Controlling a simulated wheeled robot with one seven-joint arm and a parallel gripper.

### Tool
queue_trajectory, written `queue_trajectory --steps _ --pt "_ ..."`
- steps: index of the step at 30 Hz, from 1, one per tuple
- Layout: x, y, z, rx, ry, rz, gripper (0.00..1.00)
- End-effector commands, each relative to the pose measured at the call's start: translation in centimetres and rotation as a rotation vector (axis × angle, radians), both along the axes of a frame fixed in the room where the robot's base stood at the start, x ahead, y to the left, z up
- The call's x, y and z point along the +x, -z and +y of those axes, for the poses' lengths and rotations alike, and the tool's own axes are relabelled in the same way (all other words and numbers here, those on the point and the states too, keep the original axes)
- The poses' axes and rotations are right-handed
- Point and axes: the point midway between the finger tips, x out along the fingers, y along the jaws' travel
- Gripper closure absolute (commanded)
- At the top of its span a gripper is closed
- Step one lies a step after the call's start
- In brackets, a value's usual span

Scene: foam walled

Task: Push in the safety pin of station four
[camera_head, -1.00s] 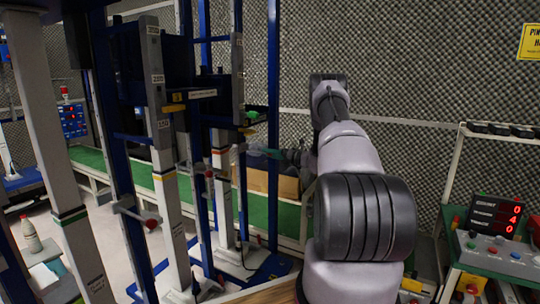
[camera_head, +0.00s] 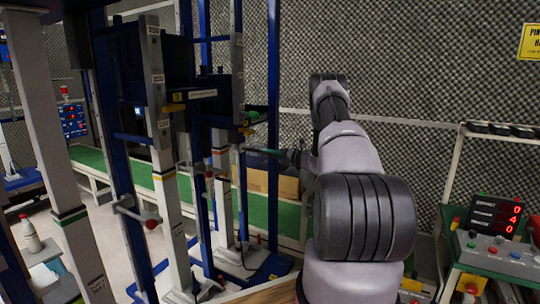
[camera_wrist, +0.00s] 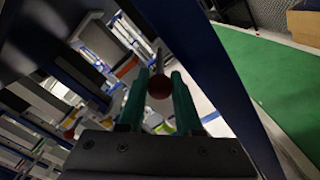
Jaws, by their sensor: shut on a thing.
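My gripper (camera_wrist: 159,85) shows its two green fingers in the wrist view, closed around a dark red ball knob (camera_wrist: 159,88). A thin metal rod (camera_wrist: 158,58) runs from the knob toward the frame. In the head view my gripper (camera_head: 247,149) reaches left to a grey upright of the blue frame; the knob in it is hidden there. Other red-knobbed pins stick out of lower clamps, one at the front (camera_head: 152,224) and one further back (camera_head: 209,173). The station labels are too small to read, so I cannot tell which is station four.
A blue upright (camera_head: 273,120) stands close beside my gripper and crosses the wrist view (camera_wrist: 205,60). A green bench (camera_head: 288,216) with a cardboard box (camera_head: 288,187) lies behind. A control panel (camera_head: 497,247) with red digits stands at right. A foam wall closes the back.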

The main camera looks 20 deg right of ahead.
Motion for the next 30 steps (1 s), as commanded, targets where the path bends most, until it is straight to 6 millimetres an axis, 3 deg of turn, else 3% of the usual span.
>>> queue_trajectory --steps 21,30 --pt "0.1 0.0 0.0 0.0 0.001 -0.001 1.0" --pt "3.2 0.0 2.4 0.0 -0.001 -0.001 1.0"
